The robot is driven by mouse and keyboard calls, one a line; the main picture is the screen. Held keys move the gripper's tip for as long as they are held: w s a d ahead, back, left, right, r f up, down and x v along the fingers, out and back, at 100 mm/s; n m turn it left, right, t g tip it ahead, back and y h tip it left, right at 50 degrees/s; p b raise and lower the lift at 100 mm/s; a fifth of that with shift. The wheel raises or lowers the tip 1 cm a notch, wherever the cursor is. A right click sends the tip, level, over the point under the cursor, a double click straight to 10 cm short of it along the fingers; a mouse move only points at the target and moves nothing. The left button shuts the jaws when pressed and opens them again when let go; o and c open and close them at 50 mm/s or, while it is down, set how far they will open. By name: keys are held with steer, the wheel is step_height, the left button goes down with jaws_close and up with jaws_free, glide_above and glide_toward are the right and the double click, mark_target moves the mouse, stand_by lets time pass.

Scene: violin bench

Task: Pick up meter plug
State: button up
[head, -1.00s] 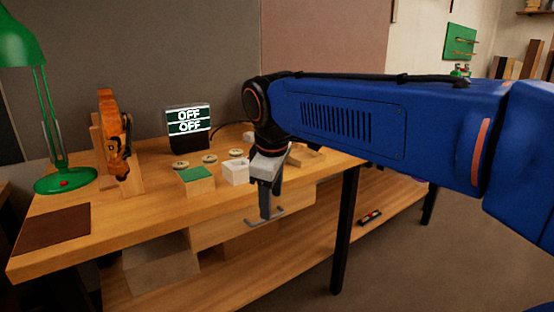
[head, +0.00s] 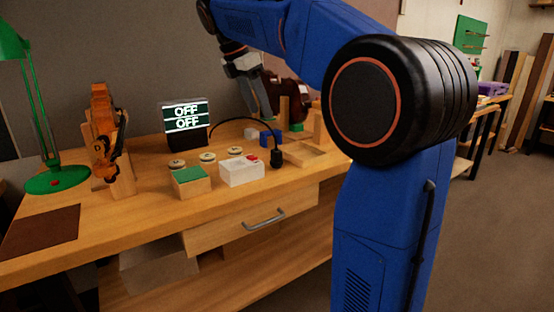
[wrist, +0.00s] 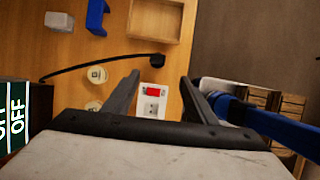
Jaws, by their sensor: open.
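The meter plug (head: 277,158) is a small black plug on the end of a black cable, standing on the bench right of a white box. The cable arcs to the meter (head: 187,125), a dark display reading OFF twice. My gripper (head: 258,115) is open and empty, above the back of the bench, higher than the plug and apart from it. In the wrist view the plug (wrist: 157,60) shows just beyond the open fingertips (wrist: 160,79), with its cable running left. The white box (wrist: 155,98) with a red part shows between the fingers.
A green-topped block (head: 192,182) and the white box (head: 242,172) stand near the front edge, with several round tins behind. A shallow wooden tray (head: 305,153) lies right of the plug, and a blue block (head: 270,137) behind it. A violin part-like orange piece (head: 104,135) stands left.

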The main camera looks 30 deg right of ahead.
glide_toward(276, 150)
steer(key=x, duration=0.5)
steer(key=shift+s+f, duration=0.15)
steer(key=shift+s, duration=0.15)
steer(key=shift+w+x, duration=0.1)
steer(key=shift+x, duration=1.2)
steer(key=shift+w+x, duration=0.15)
steer(key=shift+x, duration=1.1)
steer(key=c, duration=1)
